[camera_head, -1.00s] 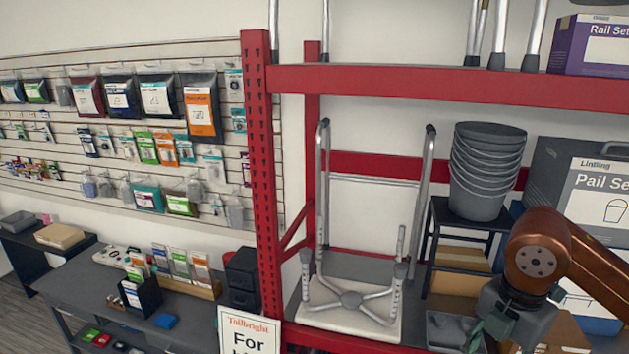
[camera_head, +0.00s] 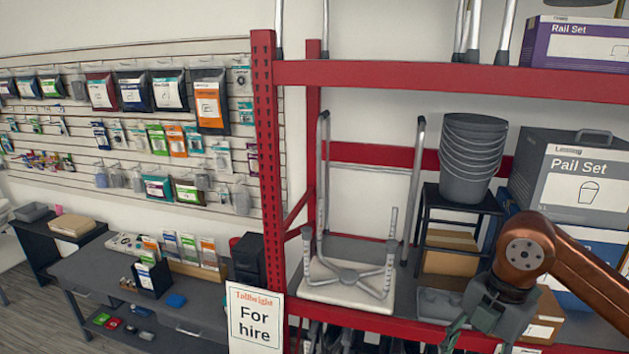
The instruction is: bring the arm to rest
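My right arm comes in from the right edge, with a copper-coloured link and a grey gripper body. The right gripper (camera_head: 452,338) hangs at the lower right, in front of the red shelf rack's (camera_head: 440,77) lower beam. Its greenish fingers point down and left near the bottom edge, and I cannot tell whether they are open or shut. My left arm and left gripper are not in view.
Grey pails (camera_head: 470,160) stand stacked on a black stool (camera_head: 458,205) behind my arm. A pail-set box (camera_head: 580,180) is close above it. A "For hire" sign (camera_head: 254,318) hangs at the post.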

